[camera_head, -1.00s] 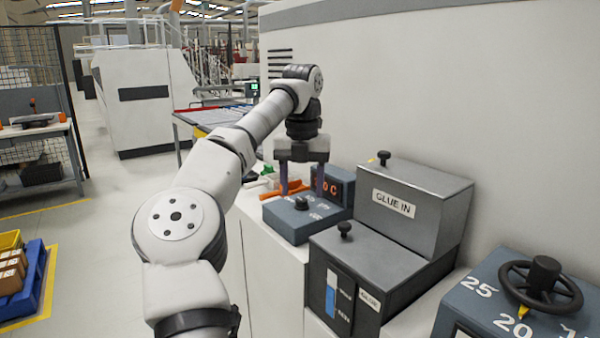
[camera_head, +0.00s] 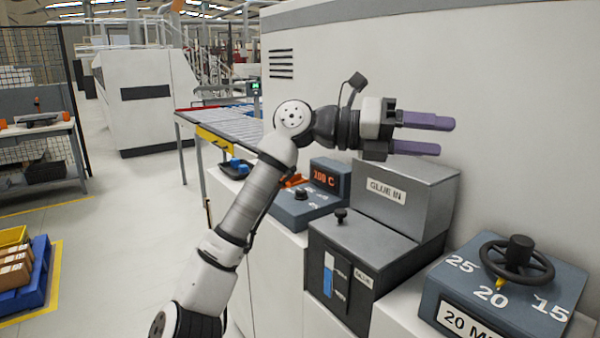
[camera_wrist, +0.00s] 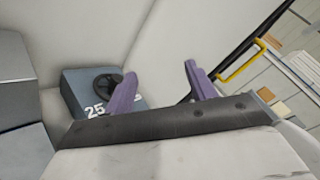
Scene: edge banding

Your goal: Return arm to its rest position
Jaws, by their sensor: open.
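My gripper (camera_head: 428,136) is in the air in front of the white machine wall, above the grey glue box (camera_head: 407,200) marked "GLUE IN". Its two purple fingers point right, are apart and hold nothing. In the wrist view my gripper (camera_wrist: 160,88) also shows its fingers spread, with nothing between them. My arm is bent, rising from the lower left of the head view.
Below are a control box with an orange "200 C" display (camera_head: 325,178), a glue tank with a level gauge (camera_head: 340,285), and a dial box with a black handwheel (camera_head: 517,258). A roller conveyor (camera_head: 235,125) stands behind.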

